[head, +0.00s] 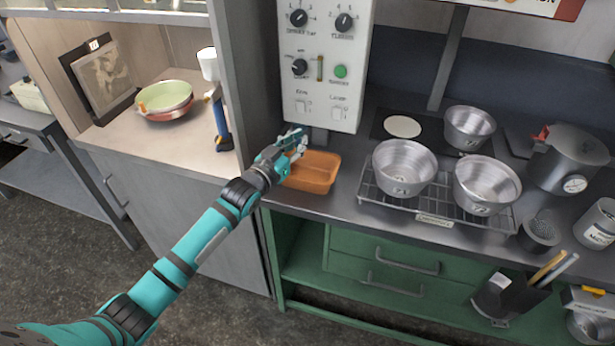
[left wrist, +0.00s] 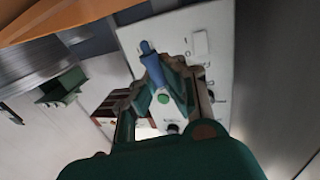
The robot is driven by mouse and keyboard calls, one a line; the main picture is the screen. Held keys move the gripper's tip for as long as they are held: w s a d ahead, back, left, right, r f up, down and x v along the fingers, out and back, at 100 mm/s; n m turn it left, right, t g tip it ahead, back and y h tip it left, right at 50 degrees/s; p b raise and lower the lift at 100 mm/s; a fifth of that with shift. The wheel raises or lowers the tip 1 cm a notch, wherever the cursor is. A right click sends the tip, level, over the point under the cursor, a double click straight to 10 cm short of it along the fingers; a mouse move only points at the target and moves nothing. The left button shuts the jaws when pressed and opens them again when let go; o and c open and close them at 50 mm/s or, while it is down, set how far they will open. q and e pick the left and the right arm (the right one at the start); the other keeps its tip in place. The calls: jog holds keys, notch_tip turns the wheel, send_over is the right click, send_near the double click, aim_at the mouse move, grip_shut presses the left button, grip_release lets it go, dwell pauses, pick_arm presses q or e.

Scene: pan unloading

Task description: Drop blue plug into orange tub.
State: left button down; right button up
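The orange tub (head: 313,172) is a shallow rectangular container on the dark counter, below the control panel. Its orange wall also shows large at the top left of the left wrist view (left wrist: 62,20). My left gripper (head: 296,145) is over the tub's back left corner, close to the panel. In the left wrist view its fingers (left wrist: 168,78) close on the blue plug (left wrist: 152,62), whose blue end sticks out past them. In the head view the plug is mostly hidden by the fingers. My right gripper is not in view.
A control panel (head: 327,62) with knobs stands right behind the tub. Metal pans (head: 404,168) sit on a wire rack (head: 436,205) to the right. A steel pot (head: 568,160) is farther right. At left, bowls (head: 165,97) and a blue-handled tool (head: 220,122) are on a wooden surface.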

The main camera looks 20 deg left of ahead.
pick_arm(q)
jog(key=c, duration=1.4)
grip_release()
jog(key=v, duration=1.2)
